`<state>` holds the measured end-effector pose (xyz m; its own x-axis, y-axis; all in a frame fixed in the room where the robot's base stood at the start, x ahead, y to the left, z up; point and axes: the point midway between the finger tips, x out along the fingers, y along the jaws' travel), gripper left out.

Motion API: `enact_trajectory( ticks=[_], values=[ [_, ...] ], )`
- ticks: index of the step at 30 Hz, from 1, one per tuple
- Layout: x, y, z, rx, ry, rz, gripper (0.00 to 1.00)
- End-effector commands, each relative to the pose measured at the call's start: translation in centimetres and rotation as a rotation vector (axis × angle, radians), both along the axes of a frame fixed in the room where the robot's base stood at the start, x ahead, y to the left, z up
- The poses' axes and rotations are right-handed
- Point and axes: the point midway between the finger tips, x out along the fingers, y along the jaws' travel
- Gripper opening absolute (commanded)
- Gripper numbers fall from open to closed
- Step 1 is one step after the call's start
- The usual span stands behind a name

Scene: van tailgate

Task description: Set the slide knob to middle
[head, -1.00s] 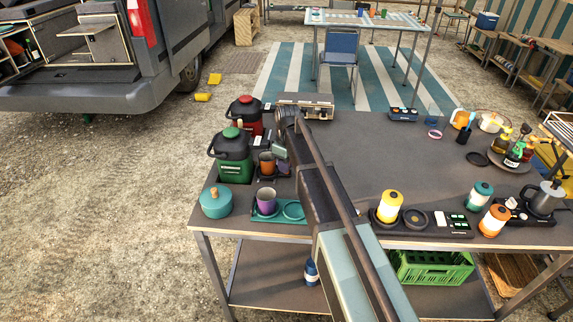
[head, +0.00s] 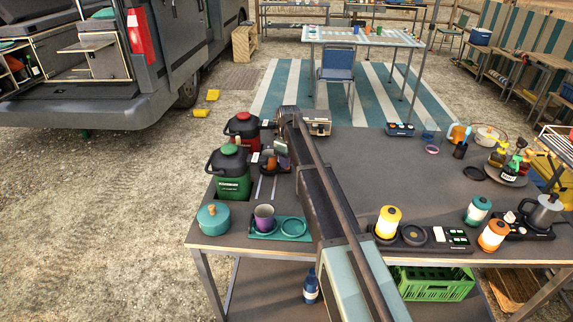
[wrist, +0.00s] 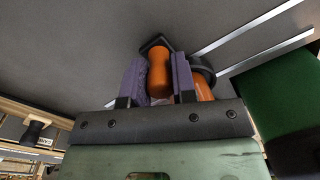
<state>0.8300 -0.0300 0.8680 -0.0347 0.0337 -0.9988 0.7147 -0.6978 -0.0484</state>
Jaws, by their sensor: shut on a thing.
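The slide knob (wrist: 159,72) is an upright-looking orange post, seen from above in the wrist view. My gripper (wrist: 158,78) is shut on it, with a purple pad on each side. Another orange part (wrist: 205,90) with a dark ring shows behind the right pad, partly hidden. Two pale slide rails (wrist: 262,27) run off to the upper right; in the head view they show (head: 275,187) in front of the orange-brown part (head: 267,158) at my gripper (head: 281,159). The head view is too small to show the grip, and I see no position marks.
Green (head: 231,172) and red (head: 243,129) lidded jugs stand close on the left. A purple cup (head: 264,217) on a teal tray (head: 291,237) and a teal pot (head: 213,219) stand nearer. A metal box (head: 318,127) is behind my arm. The table middle, right of my arm, is clear.

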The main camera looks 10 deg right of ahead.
Motion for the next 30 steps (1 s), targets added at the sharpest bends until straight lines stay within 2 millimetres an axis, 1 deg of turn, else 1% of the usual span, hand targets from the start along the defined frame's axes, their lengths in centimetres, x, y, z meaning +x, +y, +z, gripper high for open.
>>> enact_trajectory(
  ticks=[2, 3, 5, 6, 8, 15, 17, 19, 23, 27, 30],
  values=[
    [0.0, 0.0, 0.0, 0.001, 0.001, 0.0, 0.0],
    [0.0, 0.0, 0.0, 0.001, 0.001, 0.0, 0.28],
    [0.0, 0.0, 0.0, 0.001, 0.001, 0.0, 0.38],
    [0.0, 0.0, 0.0, 0.001, 0.001, 0.0, 0.44],
    [0.0, 0.0, 0.0, 0.001, 0.001, 0.0, 0.51],
    [0.0, 0.0, 0.0, 0.0, 0.0, 0.0, 0.51],
    [0.0, 0.0, 0.3, 0.0, 0.0, 0.0, 0.51],
    [0.0, 0.0, 1.0, 0.0, 0.0, 0.0, 0.51],
    [0.1, -0.1, 3.5, 0.0, 0.0, 0.0, 0.51],
    [0.2, -0.2, 7.2, 0.0, 0.0, 0.0, 0.51],
    [0.3, -0.3, 9.6, 0.0, 0.0, 0.0, 0.51]
  ],
)
